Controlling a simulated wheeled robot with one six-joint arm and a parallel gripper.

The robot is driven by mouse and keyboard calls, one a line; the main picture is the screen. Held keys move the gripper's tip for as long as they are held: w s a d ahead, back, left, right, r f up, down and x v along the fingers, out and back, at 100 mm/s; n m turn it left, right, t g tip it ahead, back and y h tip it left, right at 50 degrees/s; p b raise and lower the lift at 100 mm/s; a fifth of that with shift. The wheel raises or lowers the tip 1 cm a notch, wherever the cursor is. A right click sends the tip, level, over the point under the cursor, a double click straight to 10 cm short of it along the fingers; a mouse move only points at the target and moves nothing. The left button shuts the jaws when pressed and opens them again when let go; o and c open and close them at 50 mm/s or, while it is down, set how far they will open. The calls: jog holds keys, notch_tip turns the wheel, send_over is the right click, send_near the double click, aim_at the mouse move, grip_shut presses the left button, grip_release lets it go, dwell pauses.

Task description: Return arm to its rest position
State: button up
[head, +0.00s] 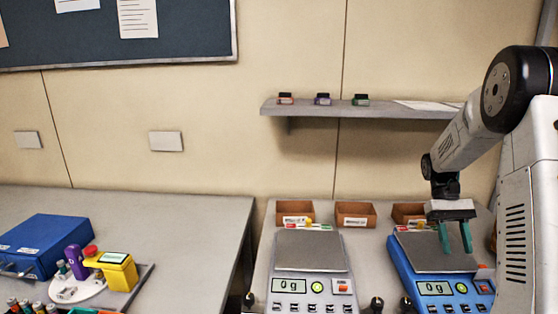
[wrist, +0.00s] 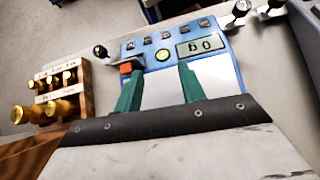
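My gripper (head: 455,246) hangs pointing down at the right of the head view, over the pan of the blue scale (head: 405,280). Its two teal fingers are apart with nothing between them. In the wrist view my gripper (wrist: 157,68) also shows open and empty, with the blue scale (wrist: 210,28) beyond the fingertips. The scale's display reads 0 g and its pan looks bare. My arm is bent, coming in from the right edge. How high the fingertips are above the pan is hard to tell.
A grey scale (head: 310,255) reading 0 g stands left of the blue one. Small bins (head: 356,215) line the back, below a wall shelf (head: 385,108). A wooden rack of brass weights (wrist: 55,95) shows in the wrist view. The left table holds a blue box (head: 45,243).

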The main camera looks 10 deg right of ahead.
jog(key=s+a+r+n+t+h, duration=0.1)
jog(key=s+a+r+t, duration=0.4)
jog(key=s+a, duration=0.5)
jog(key=s+a+r+n+t+h, duration=0.1)
jog(key=s+a+r+t, duration=0.4)
jog(key=s+a, duration=0.5)
jog(key=shift+s+a+r+n, duration=0.35)
jog(key=shift+a+r+n, duration=0.25)
jog(key=shift+a, duration=2.65)
